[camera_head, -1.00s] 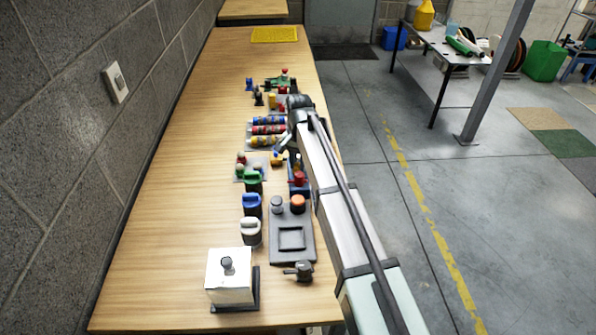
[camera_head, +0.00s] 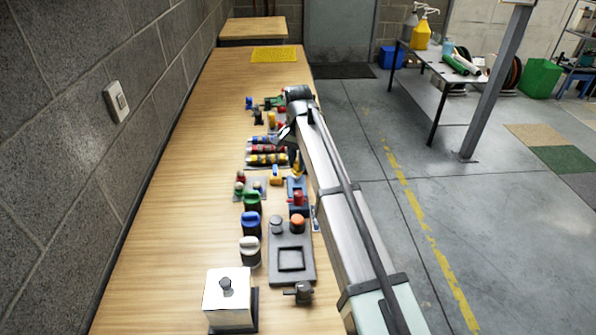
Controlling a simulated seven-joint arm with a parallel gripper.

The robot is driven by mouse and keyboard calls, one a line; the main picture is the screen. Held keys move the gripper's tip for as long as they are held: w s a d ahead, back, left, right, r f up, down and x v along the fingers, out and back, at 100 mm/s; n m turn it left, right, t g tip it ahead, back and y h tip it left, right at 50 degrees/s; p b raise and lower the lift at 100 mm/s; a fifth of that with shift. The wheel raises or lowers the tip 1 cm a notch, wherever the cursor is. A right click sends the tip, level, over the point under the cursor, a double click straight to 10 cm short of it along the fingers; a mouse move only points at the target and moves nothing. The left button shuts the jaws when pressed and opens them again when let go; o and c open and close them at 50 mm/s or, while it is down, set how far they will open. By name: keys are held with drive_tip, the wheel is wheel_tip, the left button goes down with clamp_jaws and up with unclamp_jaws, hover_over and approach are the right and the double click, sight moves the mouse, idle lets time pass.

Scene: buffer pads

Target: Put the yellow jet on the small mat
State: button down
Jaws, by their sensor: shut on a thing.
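My gripper (camera_head: 287,134) is over the right part of the crowded table, angled down beside the striped bottles. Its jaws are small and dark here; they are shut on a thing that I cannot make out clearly. A narrow yellow piece (camera_head: 296,163), which looks like the yellow jet, shows just below the jaws, above or at the blue holder (camera_head: 297,185); I cannot tell whether they touch. A second, lower yellow piece (camera_head: 276,181) lies to its left. A grey pad (camera_head: 262,184) under small knobs is on the left; I cannot tell if it is the small mat.
A yellow mat (camera_head: 274,54) lies bare at the table's far end. Striped bottles (camera_head: 267,159), capped jars (camera_head: 251,224), a grey fixture (camera_head: 291,259) and a white box (camera_head: 228,297) crowd the right side. The wooden table's left side (camera_head: 185,220) is clear.

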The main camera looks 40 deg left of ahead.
drive_tip(key=shift+a+r, duration=0.35)
drive_tip(key=shift+r, duration=0.1)
drive_tip(key=s+a+f, duration=0.1)
drive_tip(key=a+f, duration=0.1)
drive_tip(key=a, duration=0.6)
drive_tip(key=s+a+f, duration=0.1)
drive_tip(key=a+f, duration=0.1)
drive_tip(key=a, duration=0.6)
drive_tip(key=shift+d+f, duration=0.1)
drive_tip(key=shift+f, duration=2.8)
drive_tip(key=shift+f, duration=1.1)
drive_tip(key=c, duration=0.8)
unclamp_jaws()
drive_tip(key=shift+c, duration=0.2)
wheel_tip(320, 180, up, 14)
drive_tip(key=shift+f, duration=0.15)
